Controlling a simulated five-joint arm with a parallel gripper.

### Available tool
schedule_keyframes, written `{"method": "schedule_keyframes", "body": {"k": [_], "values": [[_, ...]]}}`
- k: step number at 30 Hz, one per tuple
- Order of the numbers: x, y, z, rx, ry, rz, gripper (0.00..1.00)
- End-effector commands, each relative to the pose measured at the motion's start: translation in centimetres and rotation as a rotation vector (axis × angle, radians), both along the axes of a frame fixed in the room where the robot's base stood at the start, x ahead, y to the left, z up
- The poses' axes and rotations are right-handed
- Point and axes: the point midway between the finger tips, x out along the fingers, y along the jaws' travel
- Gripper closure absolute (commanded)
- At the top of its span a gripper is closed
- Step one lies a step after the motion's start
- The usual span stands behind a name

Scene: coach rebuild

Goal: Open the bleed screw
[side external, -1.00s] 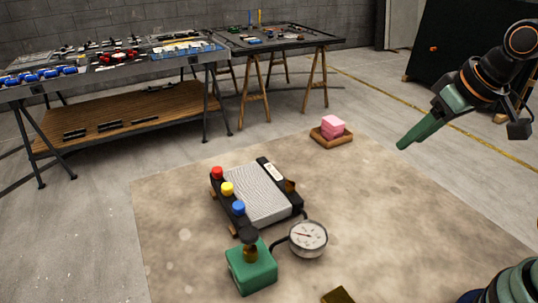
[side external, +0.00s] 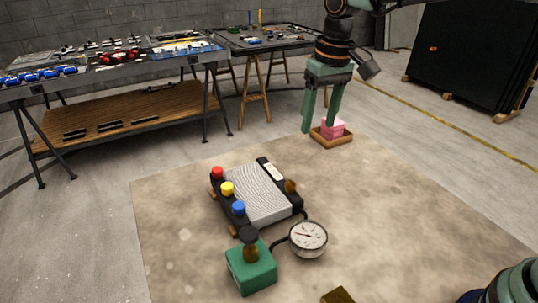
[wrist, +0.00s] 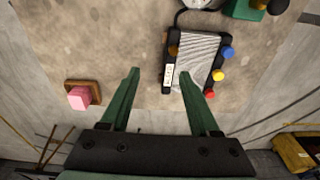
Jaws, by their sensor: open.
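A finned grey block (side external: 262,193) with black end rails lies on the mat; it also shows in the wrist view (wrist: 197,58). Red (side external: 217,173), yellow (side external: 227,188) and blue (side external: 238,207) caps line its left rail. A brass fitting (side external: 291,186) sits on its right rail, beside a white label. No part is marked as the bleed screw, so I cannot tell which it is. My gripper (side external: 319,128) points down, open and empty, high behind the block. In the wrist view my gripper (wrist: 159,74) has nothing between its fingers; the block is at the right fingertip's far side.
A round gauge (side external: 308,238) connects by a dark hose near a green box (side external: 251,268) with a dark-topped brass fitting. A pink block (side external: 333,126) sits in a wooden tray (side external: 331,141); the wrist view shows it left of my fingers. The mat's right side is mostly clear.

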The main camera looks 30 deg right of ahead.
Motion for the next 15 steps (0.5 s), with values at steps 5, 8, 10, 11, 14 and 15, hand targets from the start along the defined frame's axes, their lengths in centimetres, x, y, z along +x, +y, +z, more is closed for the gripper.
{"method": "schedule_keyframes", "body": {"k": [5, 8, 10, 11, 14, 15], "values": [[2.2, 2.7, -3.0, -0.016, 0.074, 0.003, 0.38], [2.8, 3.5, -3.9, -0.021, 0.095, 0.001, 0.38], [3.0, 3.8, -4.3, -0.024, 0.104, 0.001, 0.38], [3.0, 3.9, -4.5, -0.024, 0.106, 0.001, 0.38], [3.1, 4.0, -5.0, -0.025, 0.108, 0.0, 0.38], [3.1, 4.0, -5.4, -0.025, 0.109, 0.0, 0.38]]}}
